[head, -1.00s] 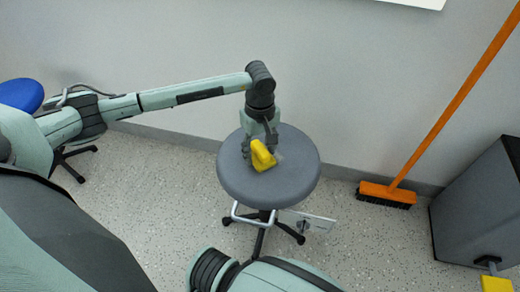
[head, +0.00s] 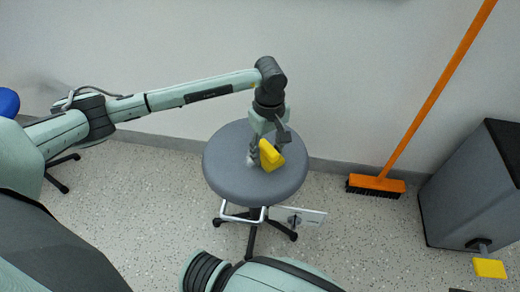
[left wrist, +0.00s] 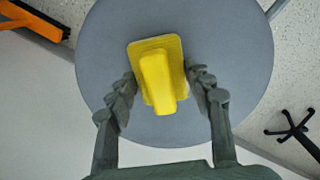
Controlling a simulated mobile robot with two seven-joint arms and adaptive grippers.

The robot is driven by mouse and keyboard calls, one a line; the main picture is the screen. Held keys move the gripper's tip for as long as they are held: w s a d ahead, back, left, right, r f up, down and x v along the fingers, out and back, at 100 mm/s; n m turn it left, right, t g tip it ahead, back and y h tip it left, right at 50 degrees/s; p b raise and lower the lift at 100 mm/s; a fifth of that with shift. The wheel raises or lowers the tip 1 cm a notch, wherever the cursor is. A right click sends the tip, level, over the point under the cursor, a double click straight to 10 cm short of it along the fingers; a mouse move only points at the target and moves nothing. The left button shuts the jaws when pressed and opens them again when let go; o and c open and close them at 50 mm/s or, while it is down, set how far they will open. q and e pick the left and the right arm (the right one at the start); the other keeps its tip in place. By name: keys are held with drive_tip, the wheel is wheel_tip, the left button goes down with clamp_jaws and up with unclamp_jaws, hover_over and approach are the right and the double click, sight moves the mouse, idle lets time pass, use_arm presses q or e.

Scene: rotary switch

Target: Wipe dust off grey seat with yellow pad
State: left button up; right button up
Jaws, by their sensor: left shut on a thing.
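The grey round seat (head: 225,180) of a stool stands in the middle of the head view; it also fills much of the left wrist view (left wrist: 230,40). My left gripper (head: 264,150) is over the seat and shut on the yellow pad (head: 271,156). In the left wrist view the pad (left wrist: 158,75) lies between the two fingers, with its raised grip towards the camera. I cannot tell whether the pad touches the seat. A small pale patch, perhaps dust (head: 250,161), shows just left of the pad. My right gripper is not in view.
An orange broom (head: 376,185) leans on the wall at the right. A dark grey box (head: 465,190) with a yellow pedal (head: 489,268) stands beyond it. A blue seat (head: 8,102) is at the far left.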

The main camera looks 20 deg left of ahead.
sight(246, 156)
use_arm(q)
drive_tip(key=shift+w+d+f, duration=0.1)
drive_tip(key=shift+d+f, duration=0.05)
drive_tip(key=shift+d, duration=0.45)
drive_tip(key=shift+b, duration=0.3)
drive_tip(key=shift+s+a+r, duration=0.1)
drive_tip(key=shift+s+a, duration=0.15)
drive_tip(key=shift+a, duration=0.65)
drive_tip(key=shift+s+a+r, duration=0.1)
drive_tip(key=shift+s+a, duration=0.1)
drive_tip(key=shift+a, duration=0.65)
drive_tip(key=shift+s+a+f+b, duration=0.1)
drive_tip(key=shift+s+a+b, duration=0.15)
drive_tip(key=shift+a, duration=0.6)
drive_tip(key=shift+s+a+f+b, duration=0.1)
drive_tip(key=shift+s+a+b, duration=0.15)
drive_tip(key=shift+a, duration=0.6)
drive_tip(key=shift+w+r+p, duration=0.1)
drive_tip(key=shift+r+p, duration=1.5)
drive_tip(key=shift+r, duration=1.45)
drive_tip(key=shift+r, duration=0.15)
wheel_tip(246, 156, up, 3)
drive_tip(key=shift+f+p, duration=0.1)
drive_tip(key=shift+p, duration=0.75)
